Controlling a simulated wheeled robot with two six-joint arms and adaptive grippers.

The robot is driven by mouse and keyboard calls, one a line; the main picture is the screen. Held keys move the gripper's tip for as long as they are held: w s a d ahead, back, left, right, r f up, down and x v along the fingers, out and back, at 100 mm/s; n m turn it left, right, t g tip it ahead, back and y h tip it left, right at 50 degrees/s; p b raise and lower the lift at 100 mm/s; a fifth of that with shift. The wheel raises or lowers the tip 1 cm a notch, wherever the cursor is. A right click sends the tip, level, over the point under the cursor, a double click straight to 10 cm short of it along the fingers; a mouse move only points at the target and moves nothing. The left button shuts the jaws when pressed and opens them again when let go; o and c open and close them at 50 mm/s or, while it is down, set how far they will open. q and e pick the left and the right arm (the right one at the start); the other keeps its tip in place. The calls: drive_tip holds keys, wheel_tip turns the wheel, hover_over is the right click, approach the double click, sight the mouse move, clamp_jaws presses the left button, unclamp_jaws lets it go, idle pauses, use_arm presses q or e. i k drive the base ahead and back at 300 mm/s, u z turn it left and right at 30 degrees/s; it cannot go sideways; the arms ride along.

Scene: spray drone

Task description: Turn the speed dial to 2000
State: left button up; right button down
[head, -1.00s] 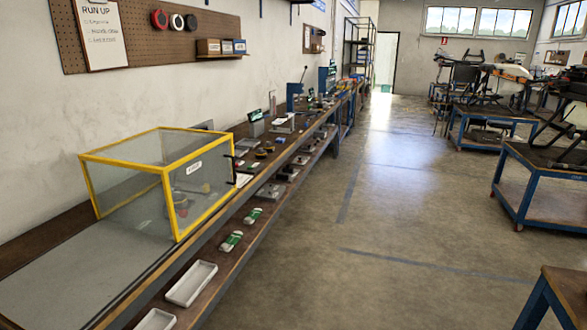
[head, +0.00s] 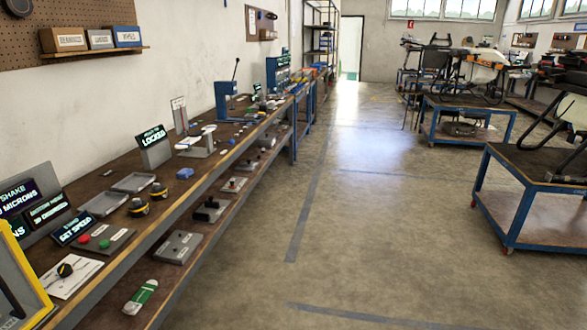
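A black round knob (head: 65,270) sits on a white marked plate (head: 80,281) at the lower left of the bench in the head view; it looks like the speed dial, but its scale is too small to read. Behind it a small dark display (head: 74,228) shows text that reads like "SET SPEED". A grey box with a red button (head: 84,238) and a green button (head: 104,243) stands by that display. Neither of my grippers is in view.
The yellow-framed guard (head: 28,275) stands at the left edge, close to the knob. Grey trays (head: 103,203), black-and-yellow parts (head: 138,207) and a "LOCKED" display (head: 154,148) are further along the bench. A lower shelf carries several items. The floor (head: 330,250) right of the bench is clear.

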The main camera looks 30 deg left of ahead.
sight(64, 270)
drive_tip(key=u, duration=0.15)
drive_tip(key=i, duration=1.25)
drive_tip(key=u, duration=1)
drive_tip(key=i, duration=0.85)
drive_tip(key=u, duration=0.85)
